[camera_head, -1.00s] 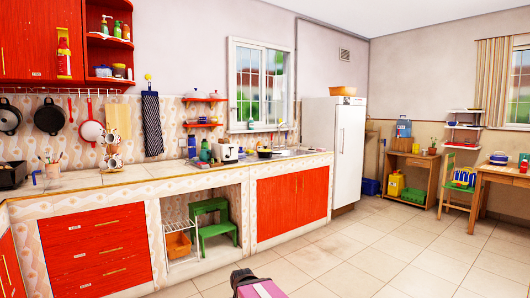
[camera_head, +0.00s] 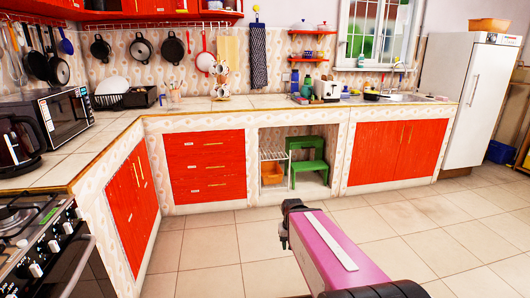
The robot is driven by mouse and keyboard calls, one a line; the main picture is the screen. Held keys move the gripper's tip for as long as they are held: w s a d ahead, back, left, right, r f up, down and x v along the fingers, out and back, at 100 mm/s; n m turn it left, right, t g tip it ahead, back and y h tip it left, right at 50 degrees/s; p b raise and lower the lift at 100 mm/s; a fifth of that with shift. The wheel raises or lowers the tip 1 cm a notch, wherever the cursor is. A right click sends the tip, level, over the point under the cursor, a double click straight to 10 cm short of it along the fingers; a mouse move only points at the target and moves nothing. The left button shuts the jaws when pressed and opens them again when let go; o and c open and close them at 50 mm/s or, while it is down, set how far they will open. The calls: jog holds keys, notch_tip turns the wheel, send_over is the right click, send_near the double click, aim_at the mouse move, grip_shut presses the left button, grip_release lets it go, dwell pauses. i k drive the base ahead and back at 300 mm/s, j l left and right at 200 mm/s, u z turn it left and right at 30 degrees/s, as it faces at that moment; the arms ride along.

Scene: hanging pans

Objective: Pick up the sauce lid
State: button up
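I cannot pick out the sauce lid for certain. A round dark-rimmed piece with a paler centre (camera_head: 142,48) hangs on the back wall among the pans; I cannot tell if it is a lid or a pan. My gripper (camera_head: 288,222) is at the dark far end of my pink arm, low in the view. It is over the open floor, in front of the cabinets and well away from the hanging pieces. Its fingers are too small and dark to read.
A tiled counter (camera_head: 190,107) runs along the back wall and turns toward me at left. On it stand a microwave (camera_head: 65,115), a coffee maker (camera_head: 18,145) and a dish rack (camera_head: 122,98). A stove (camera_head: 40,240) is at lower left. The middle floor is clear.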

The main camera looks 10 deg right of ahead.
aim_at(370, 92)
jog(key=i+l+u, duration=0.1)
jog(key=l, duration=0.25)
jog(key=i+l+u, duration=0.25)
jog(key=i+l, duration=0.15)
jog(key=l, duration=0.35)
jog(key=i+l+u, duration=0.15)
jog(key=l, duration=0.2)
jog(key=i+l+u, duration=0.1)
jog(key=l, duration=0.3)
